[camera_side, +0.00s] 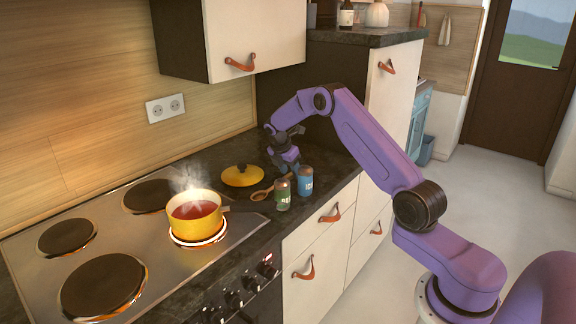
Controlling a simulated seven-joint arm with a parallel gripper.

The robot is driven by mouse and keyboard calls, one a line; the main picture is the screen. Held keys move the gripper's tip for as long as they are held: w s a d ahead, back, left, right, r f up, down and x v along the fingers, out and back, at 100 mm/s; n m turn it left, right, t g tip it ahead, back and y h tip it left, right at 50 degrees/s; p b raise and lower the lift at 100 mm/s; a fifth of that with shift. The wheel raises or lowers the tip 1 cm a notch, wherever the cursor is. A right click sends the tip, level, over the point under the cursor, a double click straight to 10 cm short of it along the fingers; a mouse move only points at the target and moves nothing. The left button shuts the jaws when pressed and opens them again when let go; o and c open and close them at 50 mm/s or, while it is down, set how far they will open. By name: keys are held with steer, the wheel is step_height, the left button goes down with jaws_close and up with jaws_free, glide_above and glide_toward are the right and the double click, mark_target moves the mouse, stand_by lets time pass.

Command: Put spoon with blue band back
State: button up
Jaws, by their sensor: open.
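A wooden spoon (261,194) lies on the dark counter beside the stove, its bowl toward the stove and its handle running back to the right. A blue band on it cannot be made out at this size. My gripper (291,168) is open, pointing down close to the spoon's handle end. I cannot tell whether it touches the handle. The far part of the handle is partly hidden by the green jar and the gripper.
A green jar (283,196) and a blue can (305,181) stand at the counter's front edge, close to the gripper. A yellow lid (242,176) lies behind the spoon. A steaming yellow pot (193,226) of red food stands on a glowing burner, its handle toward the spoon.

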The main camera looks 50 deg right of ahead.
steer(key=v, duration=1.7)
steer(key=shift+a+r, duration=0.15)
steer(key=shift+a, duration=0.1)
steer(key=s+a+r+m+t+y, duration=0.1)
steer(key=s+a, duration=0.7)
steer(key=a, duration=0.4)
steer(key=s+a+m+y, duration=0.1)
steer(key=s+a+y, duration=0.1)
steer(key=s+a, duration=0.8)
steer(key=s+f+m+y, duration=0.1)
steer(key=s+f, duration=0.1)
steer(key=s, duration=1.1)
steer(key=s+a+f+m, duration=0.1)
steer(key=s+f+m, duration=0.1)
steer(key=s, duration=1)
steer(key=shift+s+a+g+y, duration=0.3)
steer(key=shift+s+g+y, duration=0.05)
steer(key=shift+g+y, duration=0.05)
